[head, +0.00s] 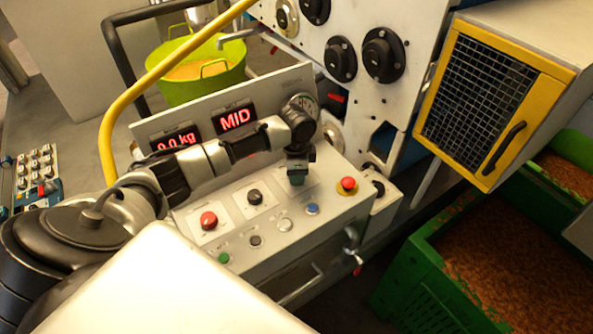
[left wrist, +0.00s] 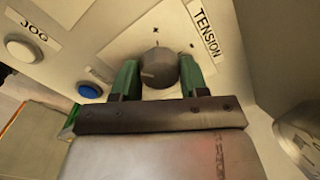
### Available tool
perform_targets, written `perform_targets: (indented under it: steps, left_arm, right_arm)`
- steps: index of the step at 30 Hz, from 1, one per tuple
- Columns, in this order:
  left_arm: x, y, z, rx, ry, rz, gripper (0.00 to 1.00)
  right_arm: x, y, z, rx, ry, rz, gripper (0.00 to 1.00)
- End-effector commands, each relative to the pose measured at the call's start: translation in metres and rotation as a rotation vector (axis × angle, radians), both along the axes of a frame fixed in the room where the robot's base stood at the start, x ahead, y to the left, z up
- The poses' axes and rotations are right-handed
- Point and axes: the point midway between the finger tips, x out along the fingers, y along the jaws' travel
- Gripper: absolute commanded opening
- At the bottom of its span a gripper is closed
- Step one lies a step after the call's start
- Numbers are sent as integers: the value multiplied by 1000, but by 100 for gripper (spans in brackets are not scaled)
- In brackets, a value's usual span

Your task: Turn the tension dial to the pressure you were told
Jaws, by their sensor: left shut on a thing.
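The tension dial (left wrist: 158,66) is a dark round knob with a light pointer line, on a pale plate beside the printed word TENSION, in the left wrist view. My left gripper (left wrist: 158,82) has its two green fingers on either side of the knob, shut on it. In the head view the left gripper (head: 297,178) points down at the sloped control panel (head: 330,205) and hides the dial. A red-lit display (head: 234,118) behind it reads MID. A second display (head: 176,140) reads 0.0 kg. My right gripper is not in view.
A red button on a yellow base (head: 347,186) and a blue button (head: 312,208) sit close to the gripper. A red knob (head: 208,220) and black knob (head: 254,196) are further left. Green crates (head: 420,285) stand at the right.

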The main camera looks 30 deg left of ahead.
Motion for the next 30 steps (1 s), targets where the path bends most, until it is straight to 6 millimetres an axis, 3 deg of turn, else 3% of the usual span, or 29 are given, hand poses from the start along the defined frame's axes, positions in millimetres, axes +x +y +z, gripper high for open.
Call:
perform_targets:
  steps: [17,18,22,30]
  left_arm:
    - [2,2,3,2,-9,-27,20]
    - [2,2,3,2,-9,-26,50]
    - [2,1,2,1,-7,-27,69]
    - [1,1,2,1,-3,-28,69]
  right_arm:
    - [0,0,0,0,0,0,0]
    - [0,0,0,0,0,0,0]
    - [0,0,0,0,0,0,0]
    - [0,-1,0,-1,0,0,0]
